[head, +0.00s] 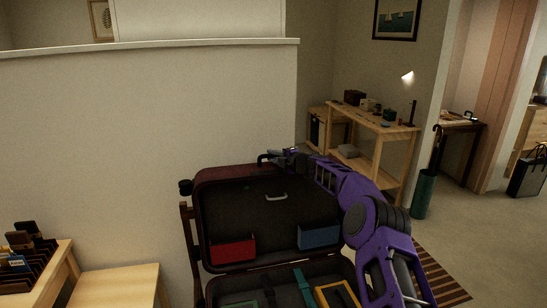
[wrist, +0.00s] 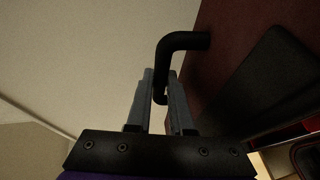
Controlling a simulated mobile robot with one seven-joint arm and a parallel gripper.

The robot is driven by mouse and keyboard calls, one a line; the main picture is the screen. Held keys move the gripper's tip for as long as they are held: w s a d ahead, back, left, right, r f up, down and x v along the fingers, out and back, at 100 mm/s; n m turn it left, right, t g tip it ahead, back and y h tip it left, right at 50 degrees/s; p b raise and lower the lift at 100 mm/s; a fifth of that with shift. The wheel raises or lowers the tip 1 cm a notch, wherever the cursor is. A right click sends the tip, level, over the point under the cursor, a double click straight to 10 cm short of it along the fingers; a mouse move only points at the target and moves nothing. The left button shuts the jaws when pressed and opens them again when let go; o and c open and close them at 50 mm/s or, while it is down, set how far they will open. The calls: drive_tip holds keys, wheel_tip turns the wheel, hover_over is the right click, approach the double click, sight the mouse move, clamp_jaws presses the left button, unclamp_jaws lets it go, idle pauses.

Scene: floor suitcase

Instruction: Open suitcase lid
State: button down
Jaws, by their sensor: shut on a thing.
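The suitcase lid (head: 265,212) stands raised, close to upright, with its dark inner side facing me and a dark red rim. The suitcase's lower shell (head: 210,294) lies open below it, partly cut off by the bottom edge. In the wrist view, my gripper (wrist: 162,85) has its two grey fingers on either side of a black bent handle (wrist: 185,41) on the lid's dark red outer face (wrist: 222,50). In the head view, my gripper (head: 282,153) is at the lid's top edge, and the fingers are too small to make out.
A red pocket (head: 233,250) and a blue pocket (head: 320,236) are on the lid's inside. A pale half wall (head: 130,150) stands behind the suitcase. A wooden bench (head: 115,286) is at left, a wooden shelf table (head: 375,128) at back right.

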drive_tip(key=c, duration=1.1)
unclamp_jaws()
drive_tip(key=shift+r, duration=0.25)
drive_tip(key=shift+f, duration=0.15)
drive_tip(key=shift+d, duration=0.1)
drive_tip(key=shift+b+v, duration=0.4)
drive_tip(key=shift+v, duration=0.55)
drive_tip(key=b+v, duration=0.2)
drive_tip(key=v, duration=1.3)
drive_tip(key=shift+s, duration=0.2)
